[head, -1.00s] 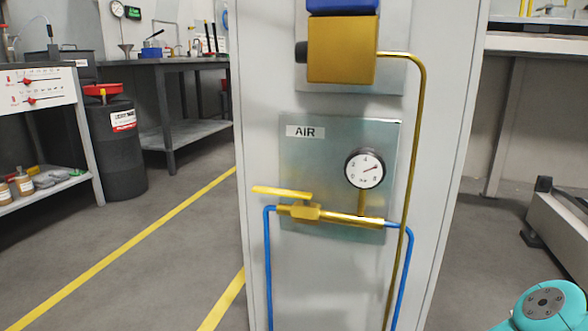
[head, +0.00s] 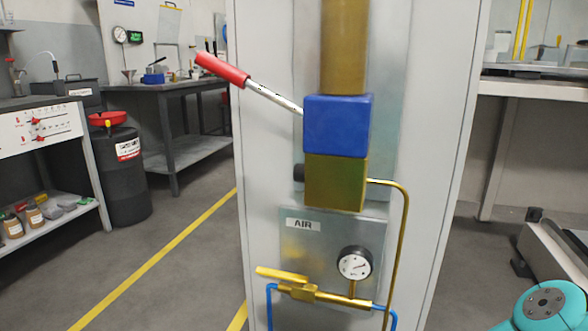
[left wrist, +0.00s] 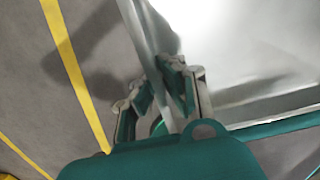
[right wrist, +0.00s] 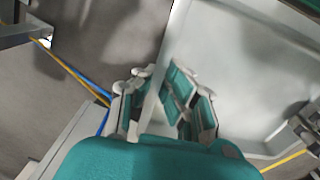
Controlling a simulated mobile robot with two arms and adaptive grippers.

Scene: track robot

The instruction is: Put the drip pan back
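I cannot make out a drip pan for certain in any view. My right gripper (right wrist: 152,88) shows in the right wrist view, also with fingers apart and empty. Pale panels and grey floor lie beyond both grippers. Neither gripper shows in the head view.
A pale cabinet (head: 262,180) stands straight ahead, with a red-handled lever (head: 222,69), blue block (head: 336,125), AIR plate (head: 335,225) and gauge (head: 354,263). Shelves and a workbench (head: 170,80) stand left, a table (head: 535,87) right. Floor between is clear, with yellow lines.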

